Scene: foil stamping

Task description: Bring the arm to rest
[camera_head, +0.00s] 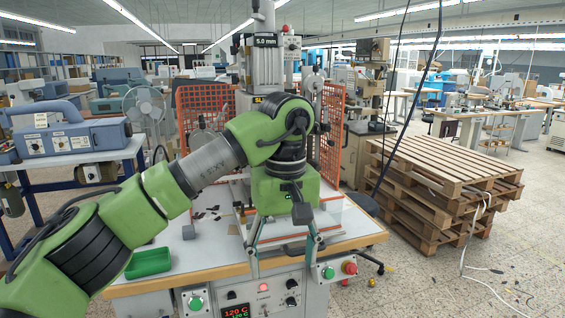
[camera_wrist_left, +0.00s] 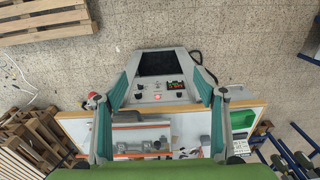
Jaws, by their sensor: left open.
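My left arm (camera_head: 208,165) is green with grey joints and reaches in from the left over the stamping machine's table. My left gripper (camera_head: 286,250) points down in front of the machine, with its two fingers spread apart and nothing between them. In the left wrist view the fingers (camera_wrist_left: 160,80) also stand apart, with the control panel (camera_wrist_left: 158,90) visible below and between them. The stamping machine (camera_head: 264,62) stands behind the arm, which hides part of its press area. My right gripper is in neither view.
A green tray (camera_head: 148,262) sits at the table's left front. Control buttons and a lit display (camera_head: 237,311) are on the front panel. Orange mesh guards (camera_head: 332,125) flank the machine.

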